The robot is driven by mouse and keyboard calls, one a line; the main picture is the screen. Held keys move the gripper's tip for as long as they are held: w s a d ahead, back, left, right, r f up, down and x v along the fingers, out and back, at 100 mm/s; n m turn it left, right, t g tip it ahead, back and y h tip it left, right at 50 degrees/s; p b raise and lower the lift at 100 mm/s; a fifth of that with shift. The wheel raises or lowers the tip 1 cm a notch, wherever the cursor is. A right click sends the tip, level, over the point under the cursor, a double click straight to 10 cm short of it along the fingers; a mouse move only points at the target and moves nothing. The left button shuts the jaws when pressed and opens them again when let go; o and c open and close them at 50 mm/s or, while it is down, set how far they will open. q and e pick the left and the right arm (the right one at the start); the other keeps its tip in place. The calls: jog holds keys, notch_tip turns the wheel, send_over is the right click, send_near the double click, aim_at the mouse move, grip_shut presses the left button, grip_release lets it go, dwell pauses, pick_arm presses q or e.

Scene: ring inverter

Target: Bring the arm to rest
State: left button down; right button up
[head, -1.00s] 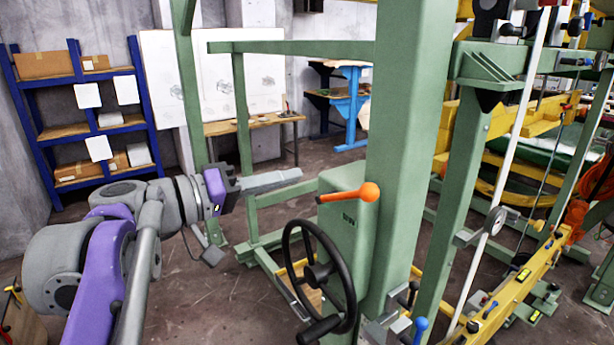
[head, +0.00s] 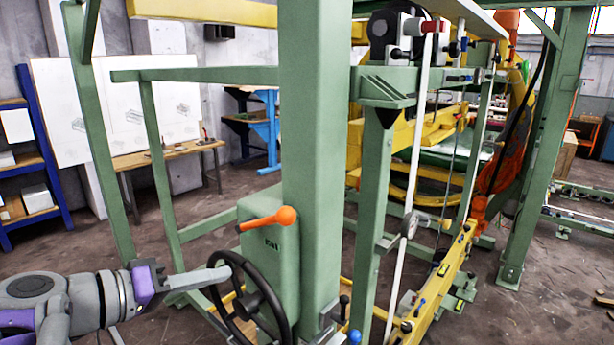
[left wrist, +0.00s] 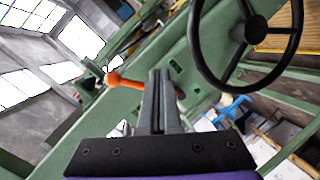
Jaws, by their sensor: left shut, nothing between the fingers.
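My left arm comes in from the lower left in the head view. Its gripper (head: 228,272) points right, toward the black handwheel (head: 268,308) on the green machine frame. The fingers are together and hold nothing. In the left wrist view the shut fingers (left wrist: 161,75) point at the green frame, with the handwheel (left wrist: 243,35) to their upper right and the orange-knobbed lever (left wrist: 122,80) to their left. I cannot tell whether the fingers touch the wheel. My right gripper is not in view.
The green post (head: 308,150) stands just beyond the handwheel. The orange-knobbed lever (head: 268,218) sticks out above the wheel. A blue shelf (head: 40,150), a wooden table (head: 165,155) and a whiteboard (head: 110,95) are farther back. Bare floor shows between the machine and the table.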

pick_arm(q)
jog(key=s+f+g+y, duration=0.1)
jog(key=s+f+y, duration=0.2)
jog(key=f, duration=0.8)
jog(key=s+a+f+m+g+y, duration=0.1)
jog(key=s+f, duration=0.4)
jog(key=f, duration=0.6)
jog(key=s+f+m+g+y, duration=0.1)
jog(key=s+f+g+y, duration=0.1)
jog(key=f+y, duration=0.4)
notch_tip(320, 180, down, 6)
jog(key=shift+s+a+r, duration=0.15)
jog(key=shift+s+r, duration=0.05)
jog(key=shift+s, duration=0.7)
